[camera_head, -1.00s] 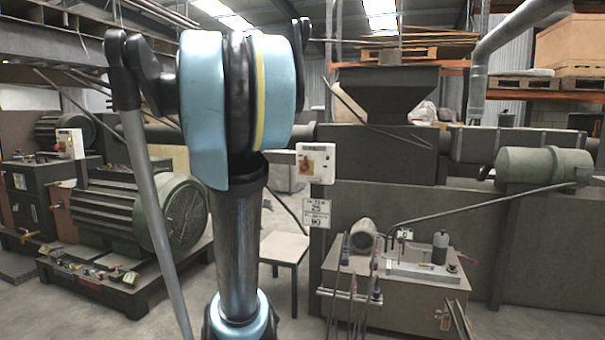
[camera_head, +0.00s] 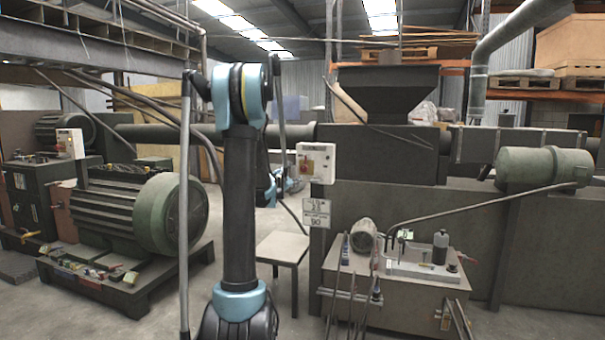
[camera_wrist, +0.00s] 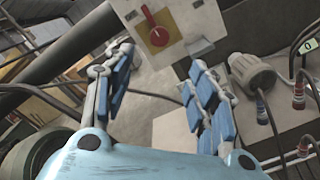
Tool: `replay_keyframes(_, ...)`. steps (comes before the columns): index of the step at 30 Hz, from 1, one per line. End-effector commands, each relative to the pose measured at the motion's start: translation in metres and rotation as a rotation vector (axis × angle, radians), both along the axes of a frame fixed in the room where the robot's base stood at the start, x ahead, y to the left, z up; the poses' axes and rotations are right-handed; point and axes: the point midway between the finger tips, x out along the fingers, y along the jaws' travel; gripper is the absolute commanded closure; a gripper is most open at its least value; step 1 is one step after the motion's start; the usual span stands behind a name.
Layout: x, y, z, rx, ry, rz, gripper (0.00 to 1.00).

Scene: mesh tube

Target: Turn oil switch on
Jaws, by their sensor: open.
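A white switch box (camera_head: 316,163) with a red rotary knob on a yellow plate is mounted at the front of the dark machine, right of my arm in the head view. In the wrist view the red knob (camera_wrist: 157,30) shows at the top middle, its handle pointing up and slightly left. My gripper (camera_wrist: 160,75) is open and empty, its blue-padded fingers spread below the box and apart from it. In the head view my arm hides much of the gripper. The box's label is too small to read.
A small table (camera_head: 282,247) stands left of an oil unit (camera_head: 415,285) with hoses and levers. A green motor (camera_head: 135,215) stands at the left. Another switch box (camera_head: 70,143) with a red knob is further left.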

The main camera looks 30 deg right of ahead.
Motion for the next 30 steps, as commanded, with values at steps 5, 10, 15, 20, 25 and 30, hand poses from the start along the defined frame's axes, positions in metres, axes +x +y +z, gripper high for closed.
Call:
replay_keyframes(5,0.009,-0.013,-0.006,-0.060,0.046,0.015,0.47)
replay_keyframes(10,0.018,-0.024,-0.006,-0.069,0.052,0.017,0.47)
replay_keyframes(15,0.036,-0.044,-0.006,-0.067,0.051,0.018,0.47)
replay_keyframes(20,0.054,-0.066,-0.006,-0.066,0.051,0.016,0.47)
replay_keyframes(25,0.073,-0.088,-0.006,-0.066,0.050,0.016,0.47)
replay_keyframes(30,0.092,-0.111,-0.006,-0.066,0.050,0.017,0.47)
